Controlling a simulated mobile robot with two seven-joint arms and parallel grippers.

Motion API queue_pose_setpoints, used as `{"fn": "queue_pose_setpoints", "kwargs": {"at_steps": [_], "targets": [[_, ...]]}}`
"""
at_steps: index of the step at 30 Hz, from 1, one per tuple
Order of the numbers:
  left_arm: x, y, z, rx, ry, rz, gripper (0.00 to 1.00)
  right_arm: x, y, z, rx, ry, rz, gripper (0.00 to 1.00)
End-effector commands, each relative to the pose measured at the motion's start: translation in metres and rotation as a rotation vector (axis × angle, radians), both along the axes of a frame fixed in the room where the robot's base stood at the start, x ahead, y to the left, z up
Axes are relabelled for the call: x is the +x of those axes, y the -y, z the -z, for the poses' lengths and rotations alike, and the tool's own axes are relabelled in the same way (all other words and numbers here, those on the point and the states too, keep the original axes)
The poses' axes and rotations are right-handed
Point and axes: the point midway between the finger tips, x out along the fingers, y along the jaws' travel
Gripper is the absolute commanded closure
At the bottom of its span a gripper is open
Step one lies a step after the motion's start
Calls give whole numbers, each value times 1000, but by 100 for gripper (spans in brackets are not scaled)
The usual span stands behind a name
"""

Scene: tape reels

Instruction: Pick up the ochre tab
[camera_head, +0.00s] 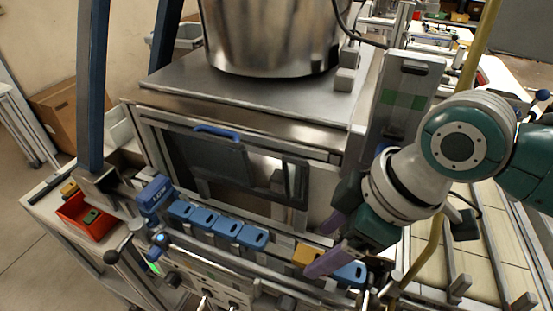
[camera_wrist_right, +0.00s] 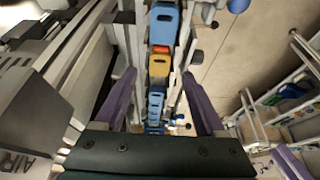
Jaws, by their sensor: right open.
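The ochre tab (camera_head: 306,254) sits in a row with blue tabs along the rail at the front of the metal cabinet. In the right wrist view the ochre tab (camera_wrist_right: 159,66) lies between the two purple fingers, with a blue tab beyond it and several blue tabs on the near side. My right gripper (camera_head: 316,250) is open. Its fingers are on either side of the ochre tab in the picture, and the lower finger hides part of the row. I cannot tell whether they touch it. My left gripper is not in view.
Several blue tabs (camera_head: 228,226) stand close together left of the ochre one. A blue block (camera_head: 155,194) is at the row's left end. A red bin (camera_head: 86,217) stands at the far left, with a small yellow piece (camera_head: 69,188) beside it. A large metal pot (camera_head: 272,35) is on the cabinet.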

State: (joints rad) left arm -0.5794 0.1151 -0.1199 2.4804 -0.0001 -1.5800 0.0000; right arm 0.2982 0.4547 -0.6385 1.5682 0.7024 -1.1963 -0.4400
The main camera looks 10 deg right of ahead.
Motion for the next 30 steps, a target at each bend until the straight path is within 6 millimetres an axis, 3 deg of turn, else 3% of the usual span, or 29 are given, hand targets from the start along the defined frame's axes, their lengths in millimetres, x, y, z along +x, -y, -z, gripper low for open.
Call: {"fn": "queue_pose_setpoints", "kwargs": {"at_steps": [7, 16, 30], "targets": [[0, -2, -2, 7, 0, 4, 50, 7, -9, 26, 0, 0, 0, 28], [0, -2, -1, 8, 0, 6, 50, 8, -11, 30, 0, 2, -1, 28], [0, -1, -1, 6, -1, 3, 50, 8, -10, 30, -1, 1, -1, 79]]}}
